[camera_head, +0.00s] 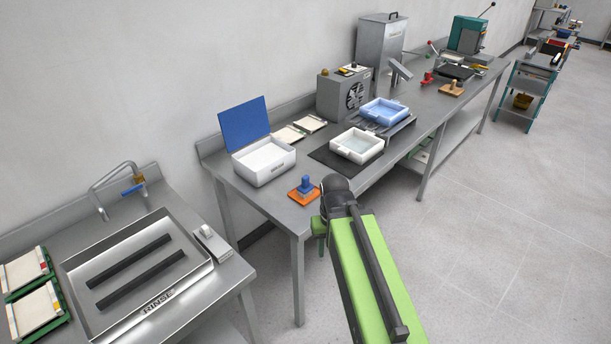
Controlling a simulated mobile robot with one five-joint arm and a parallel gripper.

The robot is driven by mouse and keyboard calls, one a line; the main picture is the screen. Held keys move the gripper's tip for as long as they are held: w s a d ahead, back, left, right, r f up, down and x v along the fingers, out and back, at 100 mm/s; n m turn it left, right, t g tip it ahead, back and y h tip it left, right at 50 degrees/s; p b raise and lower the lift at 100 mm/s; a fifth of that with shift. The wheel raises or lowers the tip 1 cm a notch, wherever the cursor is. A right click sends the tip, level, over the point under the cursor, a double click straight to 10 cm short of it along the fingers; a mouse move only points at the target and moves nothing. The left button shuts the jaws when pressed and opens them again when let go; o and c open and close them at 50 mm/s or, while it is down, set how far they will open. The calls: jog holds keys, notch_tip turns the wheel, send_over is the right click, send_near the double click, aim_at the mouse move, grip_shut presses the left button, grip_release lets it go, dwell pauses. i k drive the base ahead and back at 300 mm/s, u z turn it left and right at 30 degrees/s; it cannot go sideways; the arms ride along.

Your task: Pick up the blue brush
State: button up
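A small blue upright piece, which looks like the blue brush (306,183), stands on a flat orange pad (301,197) near the front left corner of the long steel table (265,205). Its bristles cannot be made out at this size. My green arm with its dark joint reaches up from the bottom of the picture, just right of the orange pad and apart from it. My gripper itself does not show; it is hidden behind or below the arm.
Behind the pad stands a white box (264,165) with a raised blue lid (244,122). White (345,156) and blue (372,116) trays lie farther along. A sink table (215,275) stands left, across a gap. The floor (500,240) at right is clear.

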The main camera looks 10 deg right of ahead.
aim_at(306, 189)
jog(key=i, duration=1.15)
jog(key=k, duration=0.55)
jog(key=u, duration=2.9)
jog(key=k, duration=0.75)
jog(key=z, duration=1.5)
jog(key=i, duration=0.35)
jog(key=u, duration=0.45)
